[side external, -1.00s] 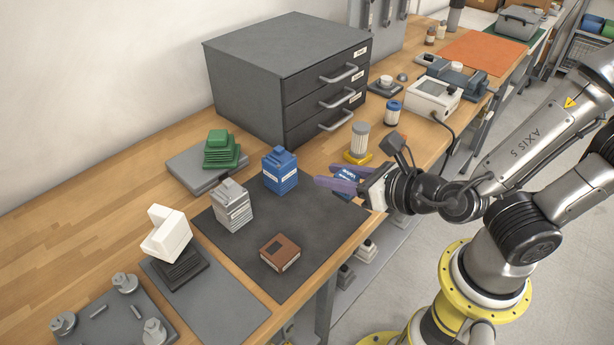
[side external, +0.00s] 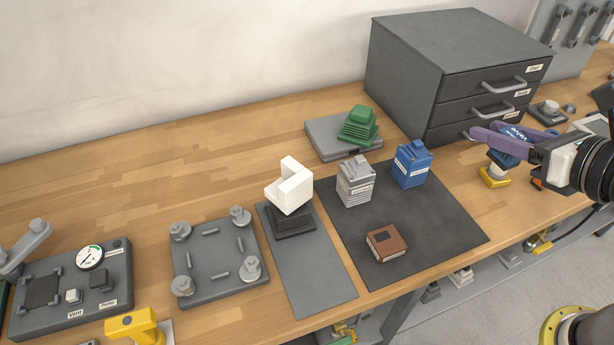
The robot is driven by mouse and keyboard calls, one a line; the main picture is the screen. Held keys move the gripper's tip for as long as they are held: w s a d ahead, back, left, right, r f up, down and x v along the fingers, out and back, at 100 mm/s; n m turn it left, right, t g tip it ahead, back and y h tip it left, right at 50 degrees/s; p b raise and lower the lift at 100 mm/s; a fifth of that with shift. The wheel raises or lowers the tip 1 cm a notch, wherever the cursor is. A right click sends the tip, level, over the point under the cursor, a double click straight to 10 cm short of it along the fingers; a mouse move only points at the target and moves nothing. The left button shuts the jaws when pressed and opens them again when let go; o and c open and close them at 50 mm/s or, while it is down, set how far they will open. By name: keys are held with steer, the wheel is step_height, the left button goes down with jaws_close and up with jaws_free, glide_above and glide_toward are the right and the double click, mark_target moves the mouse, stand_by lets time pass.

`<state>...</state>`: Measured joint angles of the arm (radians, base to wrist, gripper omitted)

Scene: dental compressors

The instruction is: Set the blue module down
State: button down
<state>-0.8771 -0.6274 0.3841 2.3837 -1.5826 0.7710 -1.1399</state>
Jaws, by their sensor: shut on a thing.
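My gripper (side external: 484,130) is at the right, with its purple fingers pointing left in front of the grey drawer cabinet. It is shut on a blue piece (side external: 516,132) with white lettering, held above the bench; the fingers hide part of it. A blue stepped module (side external: 411,166) with a white label stands upright on the dark mat (side external: 440,232), to the left of my gripper and apart from it. A grey stepped block (side external: 356,184) stands beside that module. A brown box (side external: 386,243) lies nearer the mat's front edge.
The drawer cabinet (side external: 440,60) stands behind. A green stepped block (side external: 359,126) sits on a grey case (side external: 322,138). A white angled block (side external: 290,187) is on a black stack to the left. A yellow-based item (side external: 494,177) is below my gripper. The mat's right front is clear.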

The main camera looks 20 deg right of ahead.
steer(key=w+a+r+n+g+y, duration=0.35)
steer(key=w+a+n+y, duration=0.25)
steer(key=w+a, duration=0.7)
steer(key=w+a+r+n+g+y, duration=0.2)
steer(key=w+a+n+g+y, duration=0.35)
steer(key=w+a, duration=0.75)
step_height(320, 180, down, 6)
steer(key=w+n+g+y, duration=0.2)
steer(key=n+g, duration=0.2)
steer(key=n, duration=0.2)
steer(key=shift+g, duration=0.3)
steer(key=f, duration=1.6)
steer(key=d+f, duration=0.1)
steer(key=f, duration=0.7)
steer(key=shift+s+f, duration=0.1)
steer(key=shift+f, duration=0.2)
steer(key=c, duration=0.5)
jaws_free()
steer(key=shift+r, duration=0.1)
